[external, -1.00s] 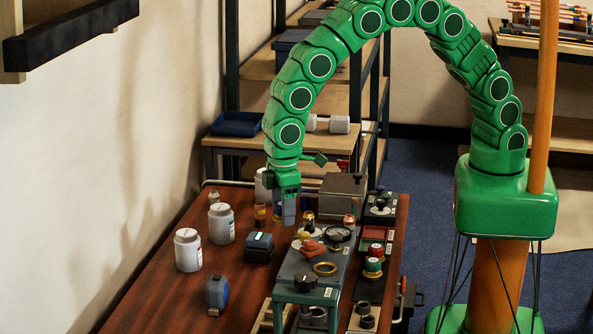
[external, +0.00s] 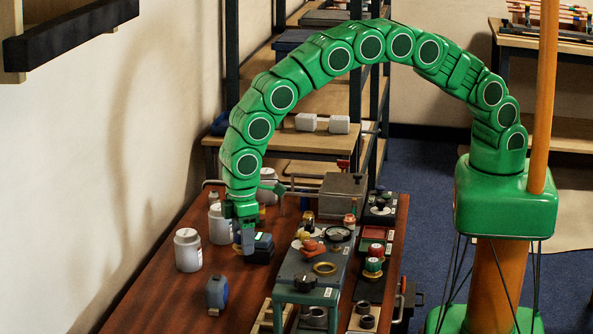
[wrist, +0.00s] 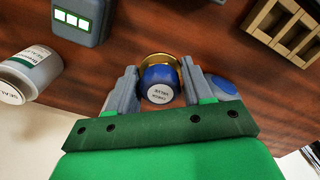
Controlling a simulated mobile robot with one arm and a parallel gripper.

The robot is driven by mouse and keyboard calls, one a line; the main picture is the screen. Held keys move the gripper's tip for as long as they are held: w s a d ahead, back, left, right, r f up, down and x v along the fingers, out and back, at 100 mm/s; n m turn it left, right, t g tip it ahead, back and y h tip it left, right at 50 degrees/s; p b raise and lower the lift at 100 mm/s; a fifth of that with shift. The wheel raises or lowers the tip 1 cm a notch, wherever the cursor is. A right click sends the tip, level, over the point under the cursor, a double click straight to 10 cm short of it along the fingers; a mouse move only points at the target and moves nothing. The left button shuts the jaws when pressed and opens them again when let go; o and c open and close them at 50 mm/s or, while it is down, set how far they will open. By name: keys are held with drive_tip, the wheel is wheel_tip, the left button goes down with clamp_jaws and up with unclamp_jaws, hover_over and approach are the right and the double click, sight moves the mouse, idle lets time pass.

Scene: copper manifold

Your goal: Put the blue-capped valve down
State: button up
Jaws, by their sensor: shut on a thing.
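The blue-capped valve (wrist: 158,82) has a round blue cap with a white printed label and a brass base. It sits between the two grey fingers of my gripper (wrist: 157,88) in the wrist view, which are shut on it. In the external view my gripper (external: 244,244) is low over the left part of the brown table (external: 160,290), pointing down, beside the dark box. The valve cannot be made out there. I cannot tell whether its base touches the table.
A dark box (external: 262,247) with a light label is close right of my gripper. White jars (external: 188,250) stand to its left. A blue-grey device (external: 217,292) is nearer the front. A raised stand (external: 310,272) with several parts is to the right. Bare table lies between.

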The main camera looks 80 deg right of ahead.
hover_over(231, 281)
drive_tip(key=shift+s+f, duration=0.15)
drive_tip(key=shift+f, duration=3.45)
drive_tip(key=shift+f, duration=0.15)
drive_tip(key=o, duration=1.1)
wheel_tip(231, 281, up, 12)
drive_tip(key=shift+r, duration=0.2)
